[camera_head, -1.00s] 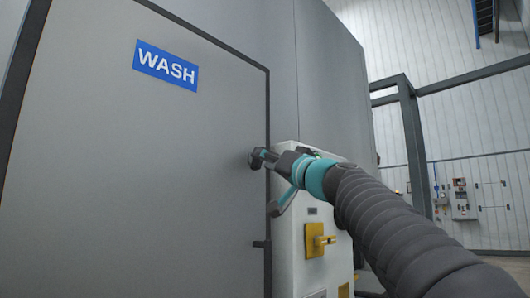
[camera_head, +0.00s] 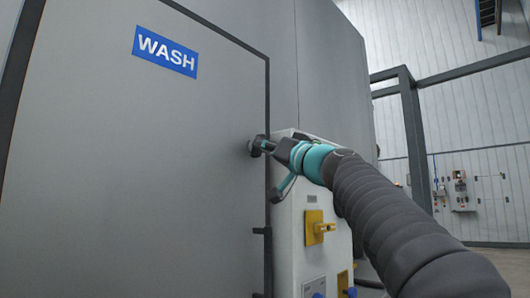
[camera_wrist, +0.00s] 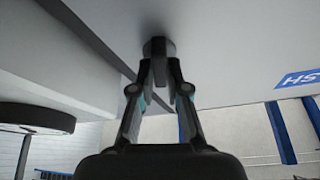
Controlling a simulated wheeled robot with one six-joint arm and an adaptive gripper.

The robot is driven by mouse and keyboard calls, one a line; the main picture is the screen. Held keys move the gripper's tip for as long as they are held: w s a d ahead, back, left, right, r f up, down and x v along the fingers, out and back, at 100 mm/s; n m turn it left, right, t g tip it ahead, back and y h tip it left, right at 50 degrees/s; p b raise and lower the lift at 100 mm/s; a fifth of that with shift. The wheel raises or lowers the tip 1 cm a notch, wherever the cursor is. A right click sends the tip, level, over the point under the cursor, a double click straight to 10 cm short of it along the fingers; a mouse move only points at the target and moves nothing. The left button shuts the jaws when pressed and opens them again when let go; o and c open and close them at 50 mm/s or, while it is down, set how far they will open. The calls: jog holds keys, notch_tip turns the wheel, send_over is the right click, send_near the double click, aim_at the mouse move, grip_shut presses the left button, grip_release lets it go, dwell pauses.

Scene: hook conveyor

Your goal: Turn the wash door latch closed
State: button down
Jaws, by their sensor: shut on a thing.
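The grey wash door (camera_head: 120,190) fills the left of the head view, with a blue WASH sign (camera_head: 165,52) on it. It looks flush with its dark frame edge. The latch is a small dark round knob (camera_head: 254,146) near the door's right edge; in the wrist view it is at the top centre (camera_wrist: 158,46). My gripper (camera_head: 267,147) is at the latch, its fingers shut on it. In the wrist view both fingertips (camera_wrist: 160,70) converge on the latch. The fingers hide part of the latch, so its exact angle is hard to tell.
A pale control box (camera_head: 290,235) with a yellow switch (camera_head: 317,227) stands close below my gripper, right of the door edge. A dark frame post (camera_head: 415,145) and a wall panel (camera_head: 459,190) are farther right. Open room lies beyond the post.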

jog(key=shift+d+n+g+y+b, duration=0.1)
jog(key=shift+n+g+y+b, duration=0.5)
jog(key=shift+n, duration=0.8)
jog(key=shift+n+g+y+b, duration=0.3)
jog(key=shift+n+y+b, duration=0.45)
jog(key=shift+n, duration=0.65)
jog(key=c, duration=1.2)
grip_release()
jog(key=shift+o, duration=0.2)
jog(key=v, duration=1.2)
